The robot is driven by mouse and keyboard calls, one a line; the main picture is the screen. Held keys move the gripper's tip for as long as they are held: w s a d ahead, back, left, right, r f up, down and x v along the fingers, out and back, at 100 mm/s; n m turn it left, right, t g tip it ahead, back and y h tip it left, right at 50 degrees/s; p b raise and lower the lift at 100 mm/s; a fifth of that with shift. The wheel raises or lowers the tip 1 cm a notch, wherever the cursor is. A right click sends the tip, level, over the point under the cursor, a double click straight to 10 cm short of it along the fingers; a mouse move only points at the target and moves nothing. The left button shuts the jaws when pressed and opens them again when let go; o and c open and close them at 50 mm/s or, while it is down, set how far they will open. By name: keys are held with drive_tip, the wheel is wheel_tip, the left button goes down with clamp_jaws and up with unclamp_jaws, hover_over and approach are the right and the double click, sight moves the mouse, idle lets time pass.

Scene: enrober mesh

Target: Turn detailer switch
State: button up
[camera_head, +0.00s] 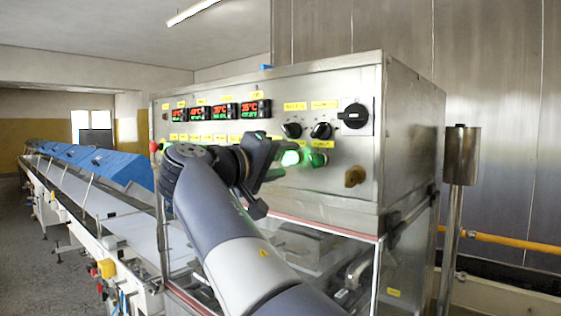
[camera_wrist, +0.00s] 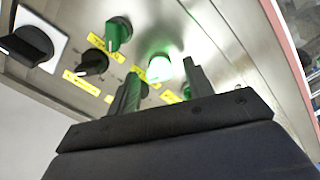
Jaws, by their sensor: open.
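The control panel (camera_head: 228,160) carries several knobs and lit green switches with yellow labels. The labels are too small to read, so I cannot tell which one is the detailer switch. A brightly lit green switch (camera_head: 291,158) sits just beyond my gripper (camera_head: 280,162). In the wrist view, my gripper (camera_wrist: 160,68) is open and empty, and the lit switch (camera_wrist: 159,68) appears between its fingertips. Whether they touch it is unclear. A second green knob (camera_head: 316,158) is just to the right; it also shows in the wrist view (camera_wrist: 118,33).
Two black knobs (camera_head: 291,130) (camera_head: 321,130) sit above the green switches. A large black rotary switch (camera_head: 355,116) and a brownish knob (camera_head: 355,176) are to the right. Red-green displays (camera_head: 255,109) are at the upper left. A clear-sided enclosure (camera_head: 310,245) is below.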

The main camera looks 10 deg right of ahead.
drive_tip(key=b+v, duration=0.1)
drive_tip(key=v, duration=0.9)
drive_tip(key=shift+s+a, duration=0.2)
drive_tip(key=shift+a, duration=0.15)
drive_tip(key=p+x, duration=0.1)
drive_tip(key=x, duration=1)
drive_tip(key=shift+s+a, duration=0.1)
